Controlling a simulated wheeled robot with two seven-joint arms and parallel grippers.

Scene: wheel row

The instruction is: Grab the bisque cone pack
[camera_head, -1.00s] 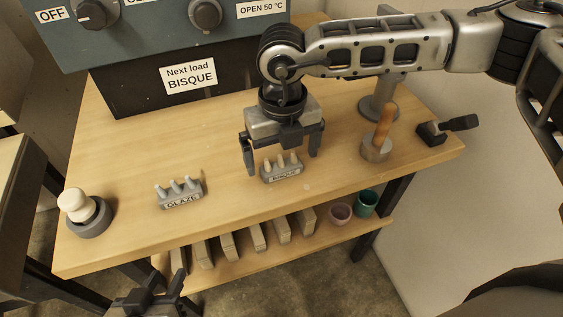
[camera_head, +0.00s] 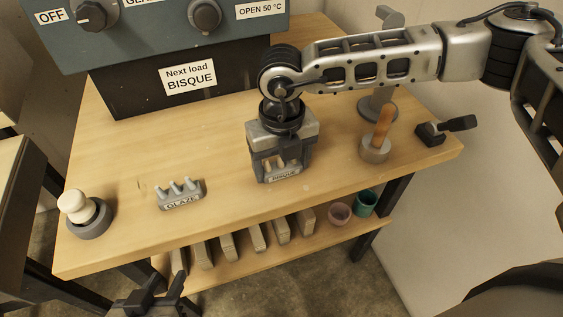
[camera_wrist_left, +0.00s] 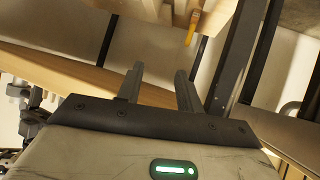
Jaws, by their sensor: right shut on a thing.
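The bisque cone pack (camera_head: 284,177), a small grey block with pale cones and a BISQUE label, stands upright on the wooden table. My right gripper (camera_head: 284,172) points down over it, with its fingers closed on the pack's two sides and partly hiding the cones. The glaze cone pack (camera_head: 181,196) stands to the left, with a GLAZE label and several grey cones. My left gripper (camera_head: 155,292) is at the bottom of the head view, below the table edge. In the left wrist view its two fingers (camera_wrist_left: 158,88) are apart with nothing between them.
A dark kiln box with a "Next load BISQUE" sign (camera_head: 188,77) stands behind. A mortar-like dish with a white knob (camera_head: 82,211) is at left. A wooden-handled tool (camera_head: 377,146) and a black-handled tool (camera_head: 446,129) are at right. Cups and several blocks sit on the lower shelf (camera_head: 215,276).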

